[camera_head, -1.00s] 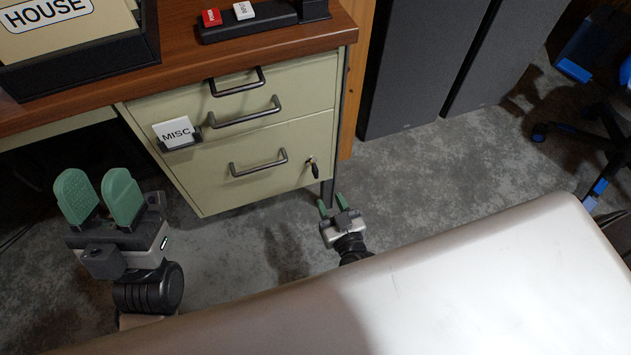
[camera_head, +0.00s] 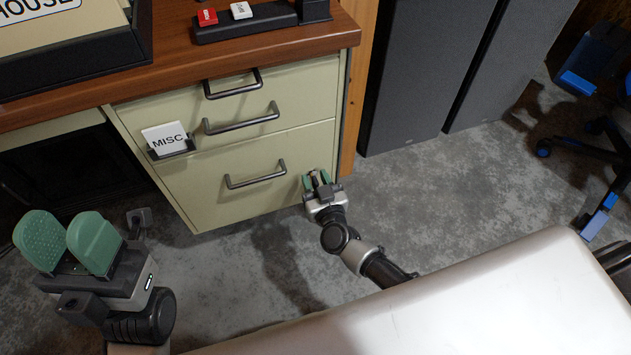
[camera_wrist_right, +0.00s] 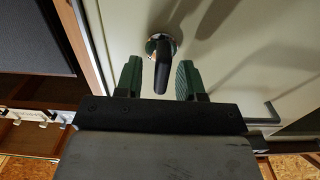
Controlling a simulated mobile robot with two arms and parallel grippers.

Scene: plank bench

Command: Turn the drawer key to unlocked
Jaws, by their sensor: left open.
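The drawer key (camera_wrist_right: 162,72) has a dark head and sits in a round shiny lock (camera_wrist_right: 163,43) on the cabinet front, in the right wrist view. My right gripper (camera_wrist_right: 160,80) is open, with one green finger on either side of the key head and a gap on both sides. In the head view my right gripper (camera_head: 317,180) is at the lower right of the bottom drawer (camera_head: 215,195) and mostly hides the key. My left gripper (camera_head: 68,240) is open and empty at the lower left, away from the cabinet.
The bottom drawer has a bar handle (camera_head: 255,174). A MISC label (camera_head: 166,137) sits in a holder on the front. A brown desktop (camera_head: 180,40) overhangs the cabinet. Dark grey panels (camera_head: 415,75) stand to the right. Grey floor (camera_head: 480,185) is clear there.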

